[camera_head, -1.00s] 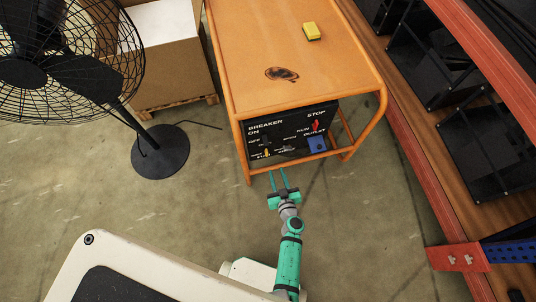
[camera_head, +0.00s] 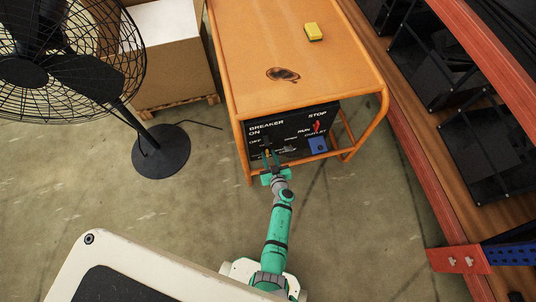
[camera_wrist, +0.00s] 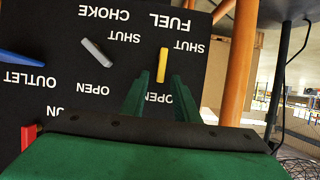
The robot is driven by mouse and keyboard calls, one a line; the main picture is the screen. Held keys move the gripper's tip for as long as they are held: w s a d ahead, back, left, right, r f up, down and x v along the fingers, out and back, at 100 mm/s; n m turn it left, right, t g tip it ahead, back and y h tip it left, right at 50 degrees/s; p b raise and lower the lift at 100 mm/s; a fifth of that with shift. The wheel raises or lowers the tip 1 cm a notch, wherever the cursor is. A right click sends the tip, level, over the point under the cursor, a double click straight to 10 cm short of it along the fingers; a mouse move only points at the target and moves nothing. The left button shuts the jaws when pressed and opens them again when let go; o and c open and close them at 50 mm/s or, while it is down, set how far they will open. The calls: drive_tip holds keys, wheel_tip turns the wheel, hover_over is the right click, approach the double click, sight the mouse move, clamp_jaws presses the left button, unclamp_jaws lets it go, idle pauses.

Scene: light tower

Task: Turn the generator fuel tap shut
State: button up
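The generator's black panel (camera_head: 283,131) is on the front of an orange frame. In the wrist view, where the lettering is upside down, the yellow fuel tap lever (camera_wrist: 162,64) stands near vertical under the word FUEL. Its lower end points toward OPEN, and SHUT is to its upper right. My gripper (camera_wrist: 158,86) is open and empty, its two green fingers just below the lever, roughly on either side of its line. I cannot tell how much depth separates them. In the head view my gripper (camera_head: 270,161) is at the panel's lower left and partly hides the tap.
A grey choke lever (camera_wrist: 97,52) sits left of the tap in the wrist view, with a blue outlet (camera_wrist: 22,59) and a red switch (camera_wrist: 28,134) further left. An orange frame post (camera_wrist: 240,60) stands close on the right. A fan (camera_head: 160,150) stands left of the generator.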

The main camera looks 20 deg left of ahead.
drive_tip(key=shift+w+a+f, duration=0.2)
drive_tip(key=shift+w, duration=0.2)
drive_tip(key=shift+a, duration=0.1)
clamp_jaws()
